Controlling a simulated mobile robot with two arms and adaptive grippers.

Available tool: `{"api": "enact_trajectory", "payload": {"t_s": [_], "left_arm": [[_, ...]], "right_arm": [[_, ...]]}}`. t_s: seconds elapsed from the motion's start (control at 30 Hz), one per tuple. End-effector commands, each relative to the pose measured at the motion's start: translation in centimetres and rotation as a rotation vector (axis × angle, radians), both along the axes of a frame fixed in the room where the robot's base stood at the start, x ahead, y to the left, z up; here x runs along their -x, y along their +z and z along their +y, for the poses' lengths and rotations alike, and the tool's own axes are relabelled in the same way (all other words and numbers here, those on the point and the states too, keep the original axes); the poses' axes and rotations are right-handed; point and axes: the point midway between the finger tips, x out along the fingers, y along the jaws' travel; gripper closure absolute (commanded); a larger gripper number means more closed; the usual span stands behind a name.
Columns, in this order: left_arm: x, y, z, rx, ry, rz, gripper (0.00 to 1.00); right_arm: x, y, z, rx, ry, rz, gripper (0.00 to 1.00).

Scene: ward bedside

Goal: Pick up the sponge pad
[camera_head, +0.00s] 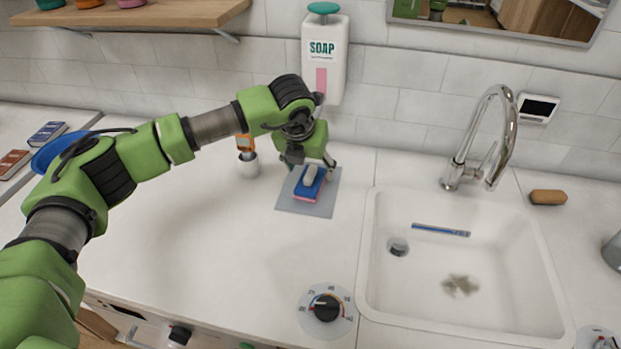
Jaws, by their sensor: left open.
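The sponge pad (308,188) is blue on top with a pink underside and a pale grip on it. It lies on a grey mat (293,208) on the white counter, left of the sink. My left gripper (312,163) reaches in from the left and is at the far side of the pad, close to its back end. Its fingers are apart, and the pale grip shows between and just below them. I cannot tell whether a finger touches the pad. The gripper hides part of the mat's far edge. My right gripper is not in view.
A soap dispenser (323,60) hangs on the wall behind. The sink (365,250) and faucet (487,140) are to the right. A dial (326,307) sits in front. The counter front left is clear.

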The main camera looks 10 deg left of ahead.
Motion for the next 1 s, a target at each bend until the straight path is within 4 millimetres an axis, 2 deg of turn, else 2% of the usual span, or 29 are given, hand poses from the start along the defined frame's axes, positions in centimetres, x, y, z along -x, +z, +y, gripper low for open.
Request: {"api": "enact_trajectory", "payload": {"t_s": [0.03,0.1,0.23,0.53,0.7,1.0], "left_arm": [[-0.3,-0.4,0.1,-0.002,0.002,0.006,0.4],[-0.8,-1.3,0.2,-0.003,0.002,0.005,0.4],[-1.4,-3.0,0.1,-0.001,0.001,0.003,0.4],[-1.7,-3.6,0.1,-0.001,0.0,0.0,0.4],[-1.7,-3.6,0.1,-0.001,0.0,0.001,0.81],[-1.7,-3.5,0.1,0.0,0.0,0.0,0.81]], "right_arm": [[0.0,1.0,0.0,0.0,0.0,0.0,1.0],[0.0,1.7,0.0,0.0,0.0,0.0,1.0],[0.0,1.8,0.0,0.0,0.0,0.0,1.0],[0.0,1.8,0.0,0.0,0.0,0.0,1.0],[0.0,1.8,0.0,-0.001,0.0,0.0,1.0],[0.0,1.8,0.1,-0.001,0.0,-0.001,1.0]]}}
